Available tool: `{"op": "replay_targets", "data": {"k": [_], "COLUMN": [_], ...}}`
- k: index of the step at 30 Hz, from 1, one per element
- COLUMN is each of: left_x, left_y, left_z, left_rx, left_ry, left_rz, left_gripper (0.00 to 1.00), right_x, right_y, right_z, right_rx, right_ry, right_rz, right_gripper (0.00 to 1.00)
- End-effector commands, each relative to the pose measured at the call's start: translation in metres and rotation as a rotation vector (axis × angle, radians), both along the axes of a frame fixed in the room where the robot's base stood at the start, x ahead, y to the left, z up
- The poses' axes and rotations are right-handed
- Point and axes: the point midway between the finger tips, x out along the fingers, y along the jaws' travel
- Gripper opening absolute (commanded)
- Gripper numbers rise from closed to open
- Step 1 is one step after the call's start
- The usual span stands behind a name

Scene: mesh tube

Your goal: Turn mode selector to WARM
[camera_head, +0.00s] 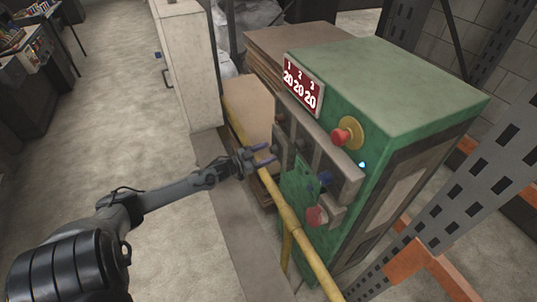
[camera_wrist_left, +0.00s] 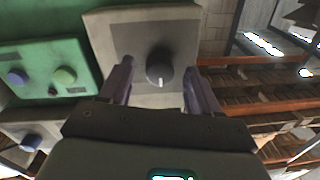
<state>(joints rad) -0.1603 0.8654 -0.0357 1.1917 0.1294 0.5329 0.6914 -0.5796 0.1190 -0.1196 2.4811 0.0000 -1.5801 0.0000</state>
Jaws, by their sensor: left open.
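The selector knob (camera_wrist_left: 159,66) is dark and round, with a white mark at its lower edge in the left wrist view. It sits on a grey square plate (camera_wrist_left: 108,30); no WARM label can be read. My left gripper (camera_wrist_left: 158,72) is open, with one finger on each side of the knob; I cannot tell whether they touch it. In the head view the left gripper (camera_head: 264,155) is at the left side of the green machine (camera_head: 385,75), by its front panel. I cannot make out the knob there. My right gripper is not in view.
A yellow rail (camera_head: 290,218) runs along the machine's front, close under my left arm. A green panel with buttons (camera_wrist_left: 45,75) lies left of the knob.

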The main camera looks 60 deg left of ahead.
Motion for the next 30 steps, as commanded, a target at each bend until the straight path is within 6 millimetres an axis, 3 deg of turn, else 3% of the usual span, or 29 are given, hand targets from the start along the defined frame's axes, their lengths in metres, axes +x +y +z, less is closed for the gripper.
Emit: {"op": "replay_targets", "data": {"k": [6,15,26,30], "left_x": [0.0114,0.0123,0.0122,0.0122], "left_y": [-0.0005,-0.0007,-0.0008,-0.0007], "left_z": [0.0005,0.0007,0.0006,0.0007], "left_rx": [0.001,0.001,0.001,0.004], "left_ry": [-0.001,0.000,0.000,-0.001], "left_rz": [0.000,0.000,0.000,0.000], "left_gripper": [0.62,0.62,0.09,0.06], "right_x": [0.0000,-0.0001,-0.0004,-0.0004], "right_y": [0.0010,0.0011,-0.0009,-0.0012], "right_z": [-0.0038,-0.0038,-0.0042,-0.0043], "right_rx": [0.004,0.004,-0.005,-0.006], "right_ry": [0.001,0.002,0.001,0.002], "right_rz": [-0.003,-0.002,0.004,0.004], "right_gripper": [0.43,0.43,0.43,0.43]}}
